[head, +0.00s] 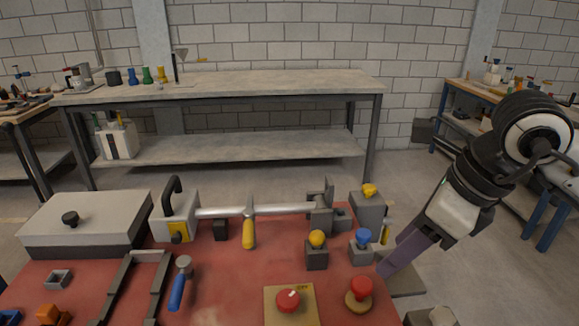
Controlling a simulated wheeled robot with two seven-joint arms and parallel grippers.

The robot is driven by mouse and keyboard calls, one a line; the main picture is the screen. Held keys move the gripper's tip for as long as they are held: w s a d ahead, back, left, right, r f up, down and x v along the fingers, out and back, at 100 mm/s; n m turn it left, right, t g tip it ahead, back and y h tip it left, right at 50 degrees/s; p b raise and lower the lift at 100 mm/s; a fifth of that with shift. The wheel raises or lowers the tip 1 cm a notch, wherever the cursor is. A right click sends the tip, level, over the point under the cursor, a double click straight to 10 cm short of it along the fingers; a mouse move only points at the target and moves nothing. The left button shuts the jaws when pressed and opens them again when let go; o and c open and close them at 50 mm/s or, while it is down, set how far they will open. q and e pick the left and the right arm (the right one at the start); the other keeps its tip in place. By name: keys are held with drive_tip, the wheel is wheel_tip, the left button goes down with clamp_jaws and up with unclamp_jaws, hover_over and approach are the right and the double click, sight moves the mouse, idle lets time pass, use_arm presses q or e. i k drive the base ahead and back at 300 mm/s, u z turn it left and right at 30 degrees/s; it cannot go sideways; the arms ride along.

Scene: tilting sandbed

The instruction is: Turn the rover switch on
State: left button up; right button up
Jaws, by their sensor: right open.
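A red round knob (288,300) with a pale mark sits on a tan plate (272,318) at the front middle of the red bench top. Small lettering beside the knob is too small to read surely. It looks like the rover switch, but I cannot confirm this. My right gripper (388,267) comes in from the right and points down-left, with its purple-grey fingers near the bench's right edge. It is open and apart from the knob, to its upper right. My left gripper is not in view.
A red mushroom button (360,288) stands between the knob and my right gripper. Blue (363,237) and yellow (317,239) knobs on grey blocks stand behind. A blue-handled tool (179,284) lies left. A horizontal bar with a yellow handle (248,233) crosses the back.

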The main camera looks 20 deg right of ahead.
sight(288, 300)
drive_tip(key=k, duration=1)
